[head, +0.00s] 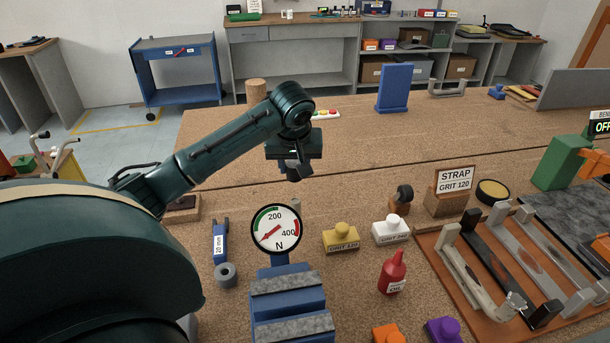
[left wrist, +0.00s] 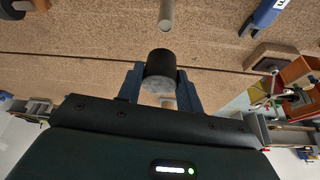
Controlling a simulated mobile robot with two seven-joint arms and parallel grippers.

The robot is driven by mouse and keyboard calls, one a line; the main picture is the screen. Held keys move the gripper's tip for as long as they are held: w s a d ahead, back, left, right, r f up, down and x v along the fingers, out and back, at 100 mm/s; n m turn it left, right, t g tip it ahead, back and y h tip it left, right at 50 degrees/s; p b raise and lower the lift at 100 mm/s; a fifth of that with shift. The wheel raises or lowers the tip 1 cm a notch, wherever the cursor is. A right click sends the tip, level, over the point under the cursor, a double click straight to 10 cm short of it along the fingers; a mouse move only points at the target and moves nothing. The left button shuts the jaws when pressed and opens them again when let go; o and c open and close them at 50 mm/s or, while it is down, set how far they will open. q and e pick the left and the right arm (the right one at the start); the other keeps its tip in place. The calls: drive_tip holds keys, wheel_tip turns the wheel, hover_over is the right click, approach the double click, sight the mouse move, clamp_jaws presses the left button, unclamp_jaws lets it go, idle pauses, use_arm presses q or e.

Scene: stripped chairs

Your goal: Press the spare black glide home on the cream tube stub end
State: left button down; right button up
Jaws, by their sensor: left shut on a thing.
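My left gripper (head: 294,172) hangs over the cork-brown bench, behind the round force gauge. In the left wrist view its blue fingers (left wrist: 160,90) are shut on the short black glide (left wrist: 160,66), whose near face is grey. The pale cream tube stub (left wrist: 166,14) shows just beyond the glide, with a visible gap between them in that picture. In the head view a small pale piece behind the gauge may be the stub; it is mostly hidden. The glide is hard to make out there. My right gripper is not in view.
The gauge (head: 276,229) stands on a blue vise (head: 288,300). A blue 20 mm tool (head: 220,242) lies left of it.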

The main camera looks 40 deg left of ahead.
sight(295, 180)
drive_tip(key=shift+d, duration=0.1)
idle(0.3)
use_arm(q)
drive_tip(key=shift+f, duration=0.75)
drive_tip(key=shift+f+b, duration=0.75)
drive_tip(key=shift+f, duration=1.4)
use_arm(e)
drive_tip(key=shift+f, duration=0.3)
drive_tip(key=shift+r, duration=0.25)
use_arm(q)
drive_tip(key=shift+p, duration=0.5)
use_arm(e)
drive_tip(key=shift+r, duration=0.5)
